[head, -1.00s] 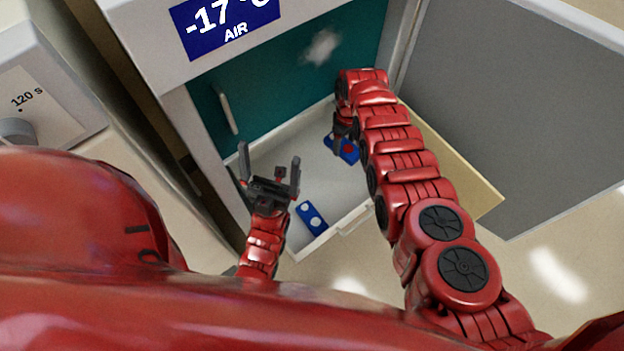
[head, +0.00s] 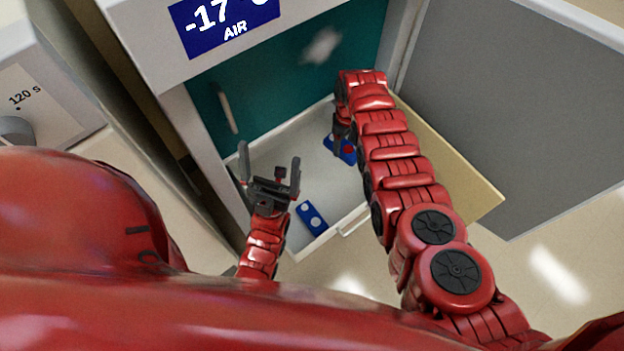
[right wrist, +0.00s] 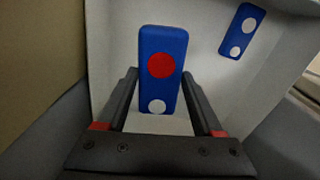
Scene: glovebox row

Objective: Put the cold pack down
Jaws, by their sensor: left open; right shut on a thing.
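A blue cold pack with one red and one white dot (right wrist: 160,62) stands between the fingers of my right gripper (right wrist: 160,75), which is shut on it. In the head view this pack (head: 338,149) is at the back right of the white drawer (head: 335,205), partly hidden by my right gripper (head: 343,132). I cannot tell whether it touches the drawer floor. A second blue pack, with two white dots (head: 312,217), lies near the drawer's front; it also shows in the right wrist view (right wrist: 242,30). My left gripper (head: 270,162) is open and empty above the drawer's left side.
The drawer sits in a freezer compartment with a teal back (head: 290,75) and a -17 display (head: 225,22) above. An open grey door (head: 505,105) stands to the right. A box with a "120 s" dial (head: 40,95) is at the left. The drawer's middle is clear.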

